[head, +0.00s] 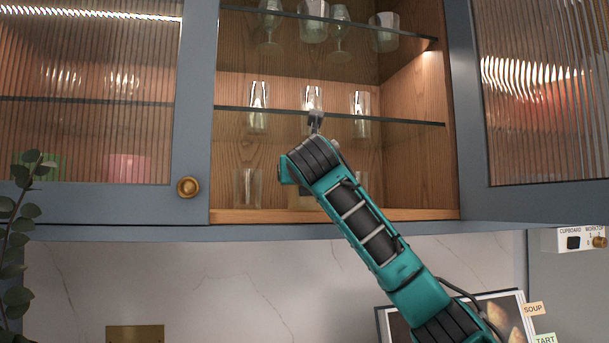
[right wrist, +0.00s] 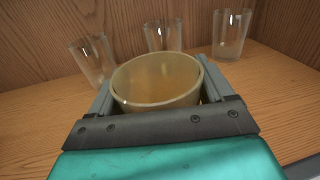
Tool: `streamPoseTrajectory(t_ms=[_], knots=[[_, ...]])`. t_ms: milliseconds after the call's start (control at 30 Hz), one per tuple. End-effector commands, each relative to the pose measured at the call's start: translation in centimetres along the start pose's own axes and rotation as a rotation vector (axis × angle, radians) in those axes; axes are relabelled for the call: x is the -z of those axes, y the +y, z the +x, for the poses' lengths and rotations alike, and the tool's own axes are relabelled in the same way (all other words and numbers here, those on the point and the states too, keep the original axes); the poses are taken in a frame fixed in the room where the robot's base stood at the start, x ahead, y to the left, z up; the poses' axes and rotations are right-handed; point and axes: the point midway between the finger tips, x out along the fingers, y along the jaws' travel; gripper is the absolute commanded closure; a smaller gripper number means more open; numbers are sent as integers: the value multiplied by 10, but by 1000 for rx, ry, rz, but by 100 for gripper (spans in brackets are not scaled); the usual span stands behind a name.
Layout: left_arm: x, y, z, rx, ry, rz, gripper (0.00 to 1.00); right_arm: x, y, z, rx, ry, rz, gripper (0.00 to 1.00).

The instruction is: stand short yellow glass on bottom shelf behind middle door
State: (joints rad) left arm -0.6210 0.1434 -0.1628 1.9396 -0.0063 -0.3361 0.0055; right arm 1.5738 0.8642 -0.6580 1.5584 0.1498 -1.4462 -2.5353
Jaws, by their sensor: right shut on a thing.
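The short yellow glass (right wrist: 155,82) is upright between the fingers of my right gripper (right wrist: 155,96), which is shut on it. It is inside the open middle compartment, at the wooden bottom shelf (right wrist: 38,112). I cannot tell whether its base touches the wood. In the head view my right arm reaches in from the lower right and hides most of the glass; a tan patch of it (head: 301,201) shows below the wrist. My left gripper is in neither view.
Clear glasses (right wrist: 92,62), (right wrist: 163,36) and (right wrist: 231,35) stand behind the yellow glass. Two glass shelves (head: 400,121) above hold more glassware. The left ribbed door (head: 95,130) is shut. Another ribbed door (head: 540,110) stands right of the opening.

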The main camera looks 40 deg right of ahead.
Motion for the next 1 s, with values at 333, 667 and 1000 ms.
streamPoseTrajectory(t_ms=[333,667,1000], knots=[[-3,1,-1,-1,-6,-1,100,2,0,0,0,1,-1,0],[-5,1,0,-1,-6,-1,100,-1,0,-12,-1,-2,0,0],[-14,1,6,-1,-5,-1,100,-1,0,-83,-2,-4,-1,0]])
